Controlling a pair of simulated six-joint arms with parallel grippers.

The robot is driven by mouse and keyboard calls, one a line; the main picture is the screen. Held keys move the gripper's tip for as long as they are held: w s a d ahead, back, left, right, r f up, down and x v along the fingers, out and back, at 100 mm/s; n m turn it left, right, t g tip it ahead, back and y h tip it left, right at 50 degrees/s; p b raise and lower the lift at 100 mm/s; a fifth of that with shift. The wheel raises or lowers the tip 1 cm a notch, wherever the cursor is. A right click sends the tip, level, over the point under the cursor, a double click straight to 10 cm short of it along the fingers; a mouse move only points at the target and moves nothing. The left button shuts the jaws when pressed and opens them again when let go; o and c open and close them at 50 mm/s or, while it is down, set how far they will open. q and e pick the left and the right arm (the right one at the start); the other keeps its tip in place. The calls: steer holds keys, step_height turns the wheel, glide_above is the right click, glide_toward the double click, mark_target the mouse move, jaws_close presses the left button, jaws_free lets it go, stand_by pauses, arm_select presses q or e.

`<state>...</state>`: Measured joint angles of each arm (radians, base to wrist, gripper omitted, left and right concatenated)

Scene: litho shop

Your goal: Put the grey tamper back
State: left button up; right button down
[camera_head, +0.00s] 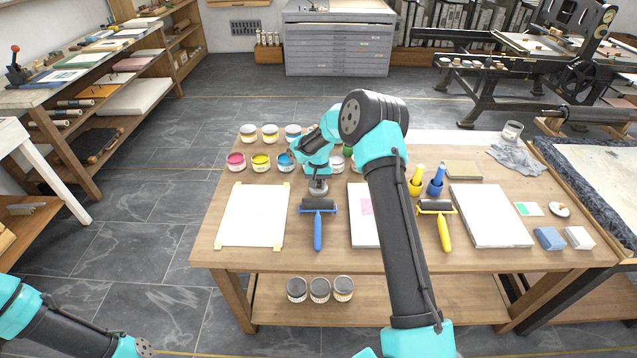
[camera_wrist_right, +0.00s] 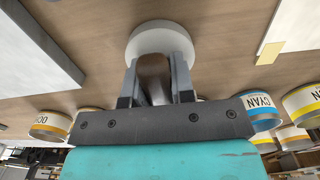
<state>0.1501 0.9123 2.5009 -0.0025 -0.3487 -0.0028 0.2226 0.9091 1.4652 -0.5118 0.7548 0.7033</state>
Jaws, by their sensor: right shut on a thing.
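The grey tamper (camera_head: 318,187) is in my right gripper (camera_head: 318,178), over the table just behind the blue-handled roller. In the right wrist view, its pale grey round base (camera_wrist_right: 160,38) faces the wooden tabletop and its dark brown handle (camera_wrist_right: 153,78) is between the two fingers of my right gripper (camera_wrist_right: 155,85). The fingers are shut on the handle. I cannot tell whether the base touches the table. My left arm shows at the lower left of the head view, but its gripper is out of view.
A blue-handled roller (camera_head: 318,225) lies in front of the tamper, with a white sheet (camera_head: 254,215) to its left. Several ink tins, including a cyan one (camera_head: 285,163), stand behind. Yellow (camera_head: 415,182) and blue (camera_head: 435,186) upright tools stand right of my forearm, near a yellow-handled roller (camera_head: 443,230).

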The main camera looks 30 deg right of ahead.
steer(key=shift+f, duration=0.1)
steer(key=c, duration=1)
jaws_free()
steer(key=shift+o, duration=0.2)
step_height(320, 180, up, 12)
steer(key=shift+r, duration=0.15)
